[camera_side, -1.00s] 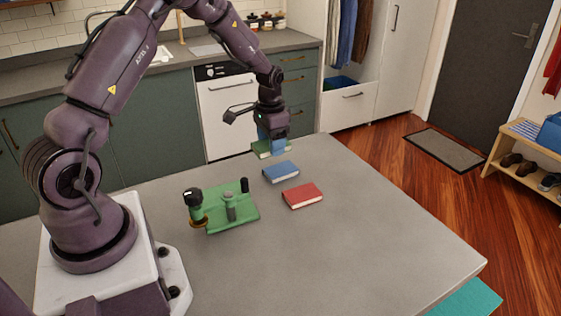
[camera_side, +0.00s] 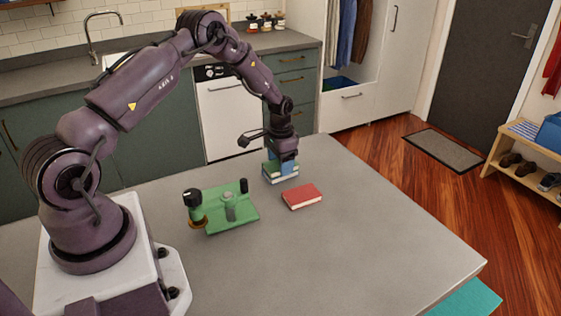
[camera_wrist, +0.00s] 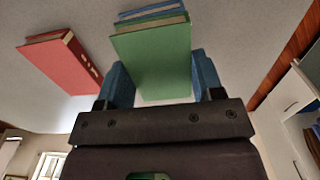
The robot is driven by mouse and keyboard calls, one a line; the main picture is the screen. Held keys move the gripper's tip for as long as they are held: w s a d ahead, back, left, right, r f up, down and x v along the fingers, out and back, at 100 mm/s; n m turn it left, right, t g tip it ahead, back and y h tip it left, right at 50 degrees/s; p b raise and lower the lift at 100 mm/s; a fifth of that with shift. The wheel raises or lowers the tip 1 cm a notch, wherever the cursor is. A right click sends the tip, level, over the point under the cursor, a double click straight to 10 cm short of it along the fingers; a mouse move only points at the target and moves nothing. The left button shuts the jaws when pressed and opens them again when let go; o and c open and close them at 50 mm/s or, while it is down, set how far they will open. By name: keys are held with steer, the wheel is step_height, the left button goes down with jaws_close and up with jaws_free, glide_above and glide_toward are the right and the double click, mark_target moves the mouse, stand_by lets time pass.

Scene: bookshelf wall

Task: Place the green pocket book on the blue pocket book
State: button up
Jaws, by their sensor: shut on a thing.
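The green pocket book (camera_side: 273,168) is in my gripper (camera_side: 281,165), whose blue fingers are shut on it. In the wrist view the green book (camera_wrist: 155,62) lies flat between the two fingers of my gripper (camera_wrist: 162,82). The blue pocket book (camera_side: 282,179) lies on the table directly under the green book. In the wrist view the blue book (camera_wrist: 150,12) shows just past the green book's far edge. The two look stacked closely in the side view; I cannot tell whether they touch. My gripper covers part of both.
A green fixture (camera_side: 232,212) with knobs and posts stands to the left. The table's front right (camera_side: 380,240) is clear.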

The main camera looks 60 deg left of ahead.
steer(key=o, duration=0.9)
steer(key=shift+f, duration=0.15)
steer(key=s+d+r+t, duration=0.1)
steer(key=d+r, duration=0.2)
steer(key=r, duration=0.9)
steer(key=s+d+r, duration=0.2)
steer(key=d+r, duration=0.2)
steer(key=r, duration=0.8)
steer(key=s+d+r+t, duration=0.3)
steer(key=s+d+r, duration=0.75)
steer(key=s, duration=0.35)
steer(key=shift+t, duration=0.8)
steer(key=s+d, duration=0.1)
steer(key=s, duration=0.1)
steer(key=s+d+f, duration=0.1)
steer(key=s, duration=0.2)
steer(key=s+d, duration=0.1)
steer(key=s, duration=0.1)
steer(key=shift+s+d+f, duration=0.25)
steer(key=shift+s+d, duration=0.1)
